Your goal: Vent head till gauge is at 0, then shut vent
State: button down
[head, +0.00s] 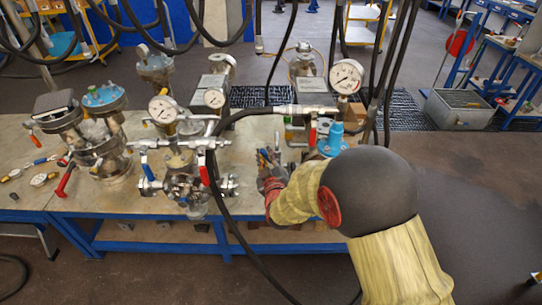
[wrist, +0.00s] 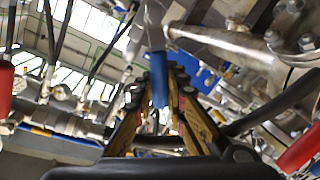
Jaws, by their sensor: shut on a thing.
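My gripper (head: 268,163) reaches in from the right over the bench, low among the pipework. In the wrist view its fingers (wrist: 160,88) close around a blue lever handle (wrist: 158,85), which hangs down between them. The valve body behind that handle is hard to make out. Dial gauges stand on the fittings: one at left centre (head: 163,109), a smaller one in the middle (head: 214,98) and a large one at right (head: 346,76). Their needles are too small to read surely. I cannot tell which gauge belongs to the head. The flanged manifold (head: 187,187) carries a red handle (head: 204,170) and blue handle (head: 147,173).
Flanged vessels (head: 103,158) crowd the left of the bench (head: 130,200). Loose gauges and tools lie at its left end. Black hoses (head: 228,220) hang across the front. A red handle (head: 312,134) and blue fitting (head: 334,140) stand close to my arm.

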jog(key=a+f+n+h+p, duration=0.2)
jog(key=f+n, duration=0.4)
jog(key=n, duration=0.3)
jog(key=shift+a+f+n+g+h+p, duration=0.2)
jog(key=shift+a+n+g+h+p, duration=0.15)
jog(key=shift+a+p, duration=0.4)
jog(key=c, duration=1.9)
grip_release()
jog(key=shift+o, duration=0.4)
jog(key=shift+s, duration=0.1)
jog(key=s, duration=0.4)
jog(key=s+r, duration=0.1)
jog(key=s, duration=0.2)
jog(key=s+r, duration=0.1)
jog(key=s, duration=0.3)
jog(key=shift+s+r, duration=0.15)
jog(key=shift+s, duration=0.15)
